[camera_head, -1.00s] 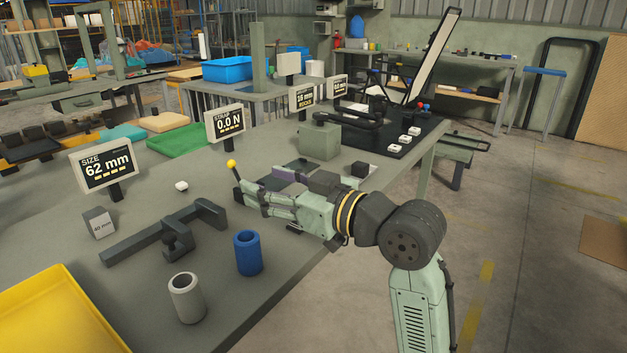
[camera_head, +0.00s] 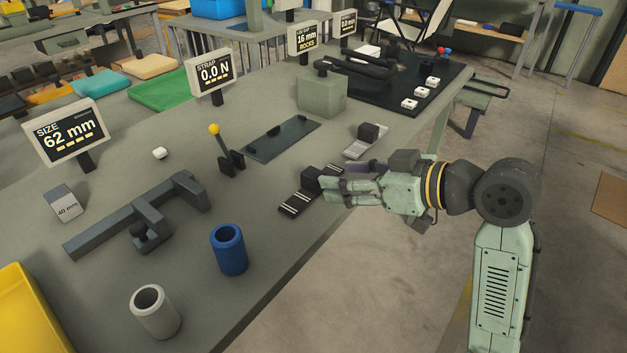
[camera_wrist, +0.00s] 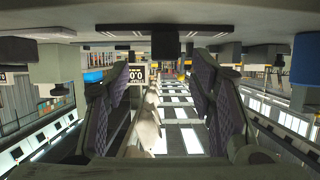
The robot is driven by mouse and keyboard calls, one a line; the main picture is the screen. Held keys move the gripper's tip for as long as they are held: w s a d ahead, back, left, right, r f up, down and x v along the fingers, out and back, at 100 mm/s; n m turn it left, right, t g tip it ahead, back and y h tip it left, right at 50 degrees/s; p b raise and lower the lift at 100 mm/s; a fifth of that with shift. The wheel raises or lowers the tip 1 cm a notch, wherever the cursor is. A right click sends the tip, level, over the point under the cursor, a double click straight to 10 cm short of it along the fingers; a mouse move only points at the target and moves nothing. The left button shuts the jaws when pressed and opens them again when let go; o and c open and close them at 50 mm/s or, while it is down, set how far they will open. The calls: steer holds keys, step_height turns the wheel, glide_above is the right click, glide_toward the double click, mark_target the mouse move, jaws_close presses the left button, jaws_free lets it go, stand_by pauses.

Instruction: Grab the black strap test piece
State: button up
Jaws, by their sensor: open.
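The black strap test piece (camera_head: 296,204) is a dark strip with white stripes and a black block (camera_head: 312,179) on it. It lies flat on the table near the front edge. My gripper (camera_head: 330,189) is open and empty, at the strap's right side, its fingers pointing left and partly covering the strap. In the wrist view, which is upside down, the black block (camera_wrist: 165,43) shows ahead between the two spread fingers (camera_wrist: 155,62). Contact is not visible. A second, paler grey strap (camera_head: 365,142) with a black block lies farther back.
A lever with a yellow knob (camera_head: 214,130) and a dark plate (camera_head: 281,139) stand behind the strap. A blue cup (camera_head: 229,250) and a grey cup (camera_head: 155,312) stand at front left. The strap display (camera_head: 213,76) reads 0.0 N. A green-grey box (camera_head: 321,94) is farther back.

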mark_target(313, 181)
steer(key=p+x, duration=0.1)
steer(key=x, duration=0.4)
steer(key=shift+s+a, duration=0.15)
steer(key=shift+a, duration=0.15)
steer(key=shift+r, duration=0.1)
jaws_close()
